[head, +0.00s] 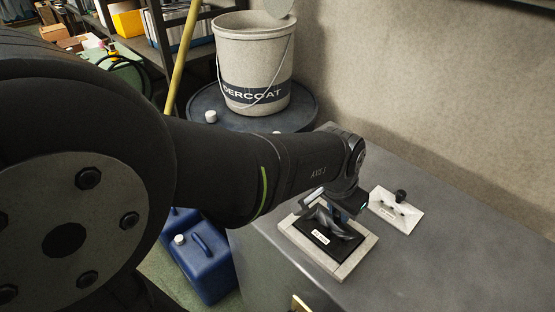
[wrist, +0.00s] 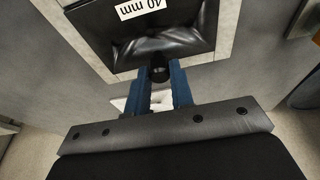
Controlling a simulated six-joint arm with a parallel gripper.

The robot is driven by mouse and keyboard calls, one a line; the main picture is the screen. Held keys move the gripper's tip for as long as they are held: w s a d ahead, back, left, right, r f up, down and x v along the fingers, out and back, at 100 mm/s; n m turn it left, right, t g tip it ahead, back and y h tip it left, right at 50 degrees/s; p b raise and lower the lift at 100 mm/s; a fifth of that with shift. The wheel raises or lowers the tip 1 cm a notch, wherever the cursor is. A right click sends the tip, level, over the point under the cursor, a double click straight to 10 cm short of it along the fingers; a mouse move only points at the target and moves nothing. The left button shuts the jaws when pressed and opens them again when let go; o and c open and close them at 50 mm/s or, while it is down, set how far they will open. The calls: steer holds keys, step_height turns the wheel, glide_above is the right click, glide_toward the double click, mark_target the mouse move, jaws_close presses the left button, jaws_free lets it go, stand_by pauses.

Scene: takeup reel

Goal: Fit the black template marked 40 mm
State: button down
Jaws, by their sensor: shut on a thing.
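The black template (wrist: 185,14) with its white "40 mm" label (wrist: 141,8) is in the wrist view, upside down there. In the head view the black template (head: 322,247) lies within a pale square frame (head: 359,258) on the grey bench top. Whether it sits flush cannot be told. My gripper (wrist: 159,74), with blue fingers, is shut on the template's dark round knob (wrist: 159,70). In the head view my gripper (head: 338,214) is above the template's far side, and its fingertips are partly hidden by the wrist.
A white plate (head: 396,211) with a black knob lies on the bench right of the frame. The bench (head: 440,270) is clear at the front right. A bucket (head: 254,65) stands on a dark drum behind. A blue jerrycan (head: 200,255) is on the floor at left.

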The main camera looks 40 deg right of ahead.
steer(key=shift+f, duration=0.4)
stand_by(0.4)
steer(key=c, duration=1.2)
jaws_free()
steer(key=shift+v, duration=2.5)
steer(key=v, duration=1.7)
steer(key=shift+a+r, duration=0.1)
steer(key=shift+r, duration=0.15)
